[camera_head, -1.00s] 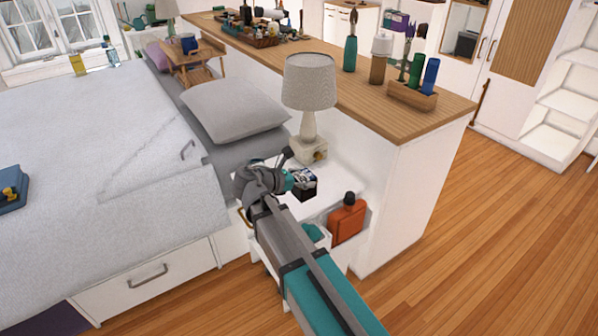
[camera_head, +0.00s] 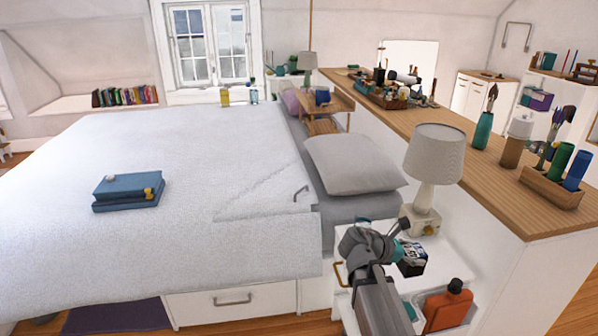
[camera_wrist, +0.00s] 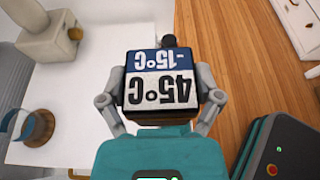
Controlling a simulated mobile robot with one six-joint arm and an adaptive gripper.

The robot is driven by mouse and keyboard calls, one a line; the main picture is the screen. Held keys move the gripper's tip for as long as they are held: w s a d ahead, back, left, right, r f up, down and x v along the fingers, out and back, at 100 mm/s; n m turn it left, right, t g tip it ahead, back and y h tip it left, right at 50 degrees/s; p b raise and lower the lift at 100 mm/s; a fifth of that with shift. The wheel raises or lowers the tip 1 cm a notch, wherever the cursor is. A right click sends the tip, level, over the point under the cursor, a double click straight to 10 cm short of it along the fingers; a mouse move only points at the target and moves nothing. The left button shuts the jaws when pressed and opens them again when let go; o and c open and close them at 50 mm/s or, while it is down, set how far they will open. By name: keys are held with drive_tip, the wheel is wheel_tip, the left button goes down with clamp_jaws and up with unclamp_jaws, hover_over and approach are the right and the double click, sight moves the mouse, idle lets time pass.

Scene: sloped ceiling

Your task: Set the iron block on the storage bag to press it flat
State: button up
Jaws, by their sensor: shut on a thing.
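A dark block with a white and blue printed label (camera_wrist: 160,88) fills the space between my gripper's fingers (camera_wrist: 162,98) in the wrist view. My gripper is shut on it from both sides. In the head view my gripper (camera_head: 394,248) is over the white nightstand, and the block (camera_head: 411,262) shows just beyond it. Whether the block still touches the nightstand top, I cannot tell. A flat blue folded item (camera_head: 122,195), which looks like the storage bag, lies on the bed at the left with small yellow parts at its right end.
The bed (camera_head: 230,225) spreads wide and mostly clear. A lamp (camera_head: 424,205) stands close behind my gripper on the nightstand. A glass (camera_wrist: 30,126) stands there too. An orange bottle (camera_head: 447,307) is lower down. A long wooden-topped partition (camera_head: 450,135) runs behind.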

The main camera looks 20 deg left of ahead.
sight(413, 251)
wheel_tip(413, 251, up, 22)
drive_tip(key=p, duration=2.1)
drive_tip(key=shift+p, duration=0.3)
drive_tip(key=shift+s+a+f, duration=0.1)
